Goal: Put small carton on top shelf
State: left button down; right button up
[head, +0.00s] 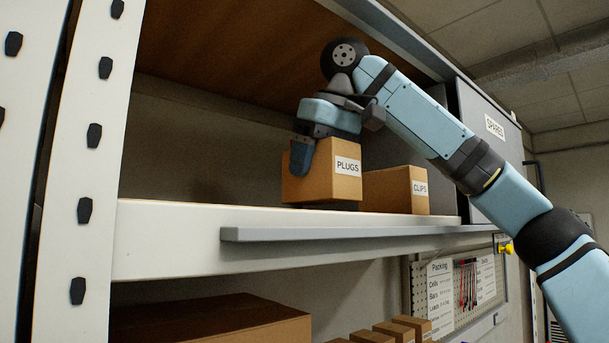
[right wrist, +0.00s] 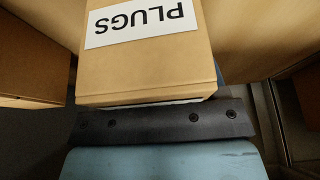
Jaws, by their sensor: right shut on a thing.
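The small carton is a brown box labelled PLUGS (head: 322,184), at the top shelf's (head: 290,222) front edge in the head view. A dark gap or shadow shows under it; I cannot tell whether it rests on the shelf or hangs just above. My right gripper (head: 322,142) comes down over the carton and is shut on it, one blue finger against its left side. The other finger is hidden in the head view. In the right wrist view the PLUGS carton (right wrist: 148,70) lies against a dark finger pad (right wrist: 165,122). My left gripper is not in view.
A carton labelled CLIPS (head: 395,190) stands just right of the PLUGS carton. A grey SPARES cabinet (head: 490,150) is further right. The shelf is clear to the left, up to the white upright (head: 85,170). A wooden board (head: 230,50) roofs the bay. More cartons (head: 210,322) sit below.

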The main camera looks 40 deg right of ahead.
aim_at(305, 204)
jog(key=shift+w, duration=0.25)
jog(key=w, duration=0.1)
jog(key=w+f, duration=0.1)
jog(key=w, duration=0.1)
jog(key=shift+w+a+p, duration=0.15)
jog(key=shift+p, duration=0.15)
jog(key=shift+f, duration=0.2)
jog(key=shift+s, duration=0.4)
jog(key=shift+w+f, duration=0.15)
jog(key=o, duration=1)
jog(key=shift+f, duration=0.1)
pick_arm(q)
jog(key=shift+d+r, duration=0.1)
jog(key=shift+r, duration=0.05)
pick_arm(e)
jog(key=shift+o, duration=0.2)
